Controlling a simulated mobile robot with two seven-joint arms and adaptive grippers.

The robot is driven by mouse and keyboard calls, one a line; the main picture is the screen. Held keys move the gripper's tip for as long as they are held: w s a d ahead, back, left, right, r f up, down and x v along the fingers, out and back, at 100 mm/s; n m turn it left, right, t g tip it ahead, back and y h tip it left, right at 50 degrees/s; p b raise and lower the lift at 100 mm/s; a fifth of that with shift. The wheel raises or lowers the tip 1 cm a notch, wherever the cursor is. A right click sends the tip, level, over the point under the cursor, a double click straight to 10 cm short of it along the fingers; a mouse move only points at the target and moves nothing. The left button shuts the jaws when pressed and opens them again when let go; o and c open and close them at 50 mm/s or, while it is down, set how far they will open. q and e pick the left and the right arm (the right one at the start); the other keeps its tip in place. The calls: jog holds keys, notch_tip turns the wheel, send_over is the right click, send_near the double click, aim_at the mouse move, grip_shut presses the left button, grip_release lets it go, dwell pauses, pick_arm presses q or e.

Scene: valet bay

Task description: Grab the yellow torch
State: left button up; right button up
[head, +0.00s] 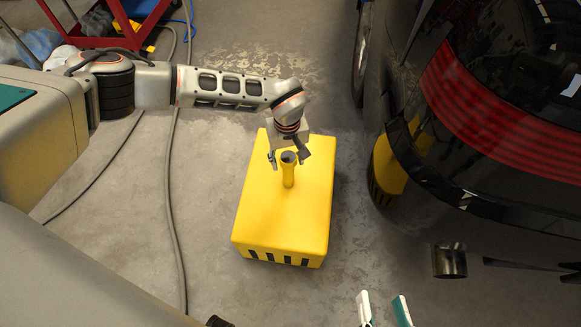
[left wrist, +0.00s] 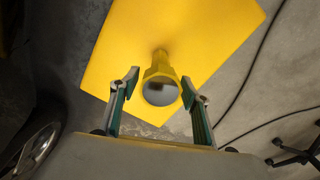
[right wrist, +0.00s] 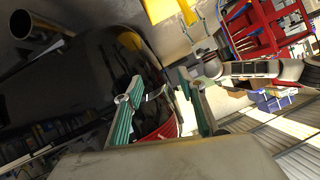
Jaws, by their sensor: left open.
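The yellow torch (head: 288,176) stands upright on top of a yellow box (head: 262,215), its dark round end upward. My left gripper (head: 288,156) is open at the torch's upper end, one finger on each side. In the left wrist view the torch head (left wrist: 160,88) shows between the open fingertips, with a small gap visible at least on the left side; contact on the right is hard to judge. My right gripper (head: 382,299) is open and empty at the bottom edge of the head view, away from the torch.
A dark car (head: 480,190) with a red light strip fills the right side, its exhaust pipe (head: 449,261) low down. A red cart (head: 105,28) stands at the upper left. Hoses or cables (head: 171,200) lie on the concrete floor. The box top around the torch is clear.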

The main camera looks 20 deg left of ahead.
pick_arm(q)
jog(key=f, duration=0.2)
jog(key=f+b, duration=0.1)
jog(key=shift+s+d+f, duration=0.1)
jog(key=shift+s+f, duration=0.25)
jog(key=shift+s, duration=0.05)
jog(key=shift+w+f+b, duration=0.15)
jog(key=shift+f+b, duration=0.2)
jog(key=shift+f, duration=0.05)
jog(key=shift+w+r, duration=0.15)
jog(key=c, duration=1.2)
pick_arm(e)
jog(key=shift+s+a+f+m, duration=0.15)
jog(key=shift+s+a+m, duration=0.05)
jog(key=shift+a+m, duration=0.4)
jog(key=shift+s+a+f+m, duration=0.1)
jog(key=shift+s+a+m, duration=0.1)
jog(key=shift+a+m, duration=0.4)
pick_arm(q)
jog(key=shift+r, duration=0.1)
jog(key=shift+c, duration=0.2)
